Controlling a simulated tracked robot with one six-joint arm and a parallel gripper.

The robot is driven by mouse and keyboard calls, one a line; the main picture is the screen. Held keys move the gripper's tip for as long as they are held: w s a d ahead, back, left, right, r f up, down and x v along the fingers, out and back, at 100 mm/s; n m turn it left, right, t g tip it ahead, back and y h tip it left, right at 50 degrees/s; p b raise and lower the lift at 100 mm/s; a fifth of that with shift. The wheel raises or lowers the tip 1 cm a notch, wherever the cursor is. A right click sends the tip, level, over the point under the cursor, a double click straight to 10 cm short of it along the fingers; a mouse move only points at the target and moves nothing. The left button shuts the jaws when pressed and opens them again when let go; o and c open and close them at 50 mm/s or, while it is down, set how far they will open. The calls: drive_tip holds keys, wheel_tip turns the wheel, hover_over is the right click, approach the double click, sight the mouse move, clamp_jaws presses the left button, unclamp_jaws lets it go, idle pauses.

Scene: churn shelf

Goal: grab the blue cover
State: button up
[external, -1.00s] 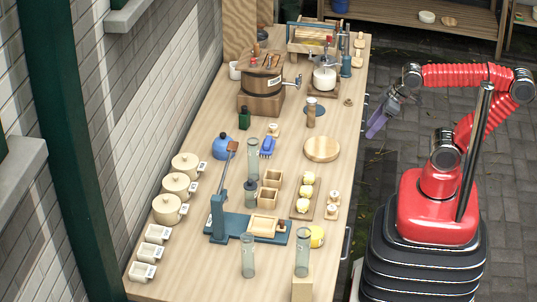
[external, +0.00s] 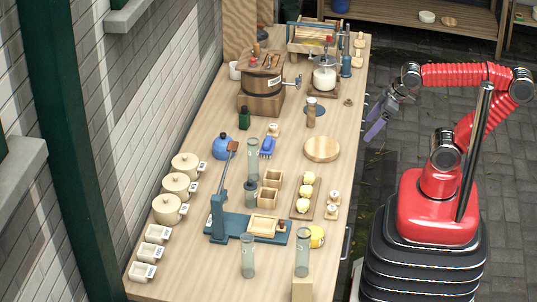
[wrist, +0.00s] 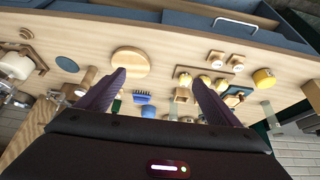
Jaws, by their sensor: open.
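A blue, rounded, dome-like thing (external: 223,147), which looks like the blue cover, sits on the wooden table toward the wall side, beside the lidded cream pots. Part of its edge is behind the lever of the blue press. My gripper (external: 372,123) is open and empty, off the table's right edge and well apart from the blue dome. In the wrist view its two dark purple fingers (wrist: 157,85) stand wide apart with the tabletop beyond them.
A blue brush (external: 267,147) lies right of the dome; it also shows in the wrist view (wrist: 142,98). A glass tube (external: 253,160), a blue lever press (external: 240,228) and cream pots (external: 185,164) stand nearby. A round wooden board (external: 321,149) lies nearer my arm.

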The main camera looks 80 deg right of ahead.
drive_tip(key=w+d+t+h, duration=0.15)
drive_tip(key=w+d, duration=0.35)
drive_tip(key=w, duration=0.8)
drive_tip(key=w+d+t+h, duration=0.1)
drive_tip(key=w+d+t, duration=0.3)
drive_tip(key=w, duration=0.9)
drive_tip(key=w+f+n+y, duration=0.1)
drive_tip(key=w+f, duration=0.1)
drive_tip(key=w, duration=0.2)
drive_tip(key=w+f+n+t+y, duration=0.1)
drive_tip(key=w+f+y, duration=0.1)
drive_tip(key=w+f, duration=0.1)
drive_tip(key=w+f+n+y, duration=0.1)
drive_tip(key=w+f, duration=0.2)
drive_tip(key=w, duration=0.1)
drive_tip(key=shift+w+y, duration=0.25)
drive_tip(key=shift+w, duration=0.1)
drive_tip(key=f+y, duration=0.1)
drive_tip(key=w+a+f+y, duration=0.1)
drive_tip(key=f, duration=0.1)
drive_tip(key=f+n, duration=0.1)
drive_tip(key=f, duration=0.1)
drive_tip(key=shift+w+a+y, duration=0.35)
drive_tip(key=shift+w+y, duration=0.05)
drive_tip(key=shift+a+f, duration=0.1)
drive_tip(key=shift+a, duration=0.05)
drive_tip(key=shift+x, duration=4.35)
